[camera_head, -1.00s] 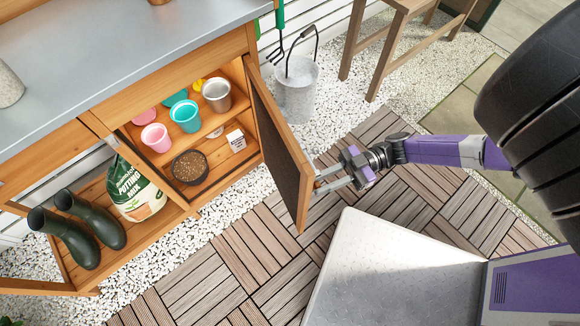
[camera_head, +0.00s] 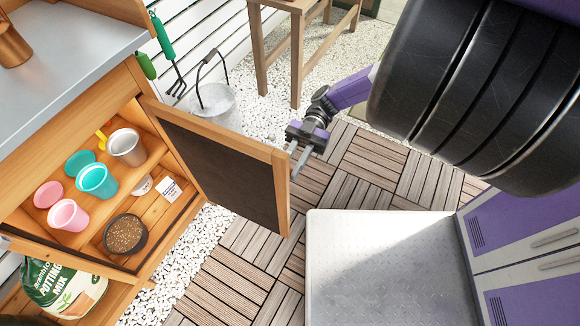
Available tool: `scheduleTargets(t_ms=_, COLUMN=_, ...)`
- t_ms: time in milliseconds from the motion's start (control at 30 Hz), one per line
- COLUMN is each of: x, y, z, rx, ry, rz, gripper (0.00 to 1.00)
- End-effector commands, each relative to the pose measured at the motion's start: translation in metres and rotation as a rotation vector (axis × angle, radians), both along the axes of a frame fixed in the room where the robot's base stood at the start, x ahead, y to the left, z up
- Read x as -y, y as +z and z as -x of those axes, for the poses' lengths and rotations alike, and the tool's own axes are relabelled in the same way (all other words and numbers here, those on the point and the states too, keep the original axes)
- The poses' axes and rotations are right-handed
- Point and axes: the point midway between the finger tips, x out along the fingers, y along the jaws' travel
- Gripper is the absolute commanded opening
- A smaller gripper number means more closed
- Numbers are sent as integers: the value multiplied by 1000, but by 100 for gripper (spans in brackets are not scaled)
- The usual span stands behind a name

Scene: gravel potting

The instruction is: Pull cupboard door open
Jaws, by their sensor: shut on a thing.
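The cupboard door (camera_head: 226,170), a wooden frame with a dark inner panel, stands wide open, swung out to the right of the cupboard (camera_head: 150,257). My gripper (camera_head: 297,160) is at the door's free edge, on its far side. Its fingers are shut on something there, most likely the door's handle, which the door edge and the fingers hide.
A grey bucket (camera_head: 214,105) stands on the gravel behind the door. A wooden stool or bench (camera_head: 297,55) is beyond it. Green-handled tools (camera_head: 161,38) hang at the cupboard's side. A potting mix bag (camera_head: 62,290) is at lower left. Decking (camera_head: 235,268) in front is clear.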

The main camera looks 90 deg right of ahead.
Motion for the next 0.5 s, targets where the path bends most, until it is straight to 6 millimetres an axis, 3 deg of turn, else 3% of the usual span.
scheduleTargets(t_ms=100, x=1, y=-1, z=0, rx=-2, ry=-3, rz=4, gripper=0)
scheduleTargets(t_ms=133, x=1, y=-1, z=0, rx=-2, ry=-3, rz=4, gripper=25)
scheduleTargets(t_ms=233, x=0, y=-1, z=0, rx=-2, ry=-2, rz=4, gripper=43)
scheduleTargets(t_ms=500, x=0, y=-1, z=0, rx=-1, ry=-2, rz=2, gripper=43)
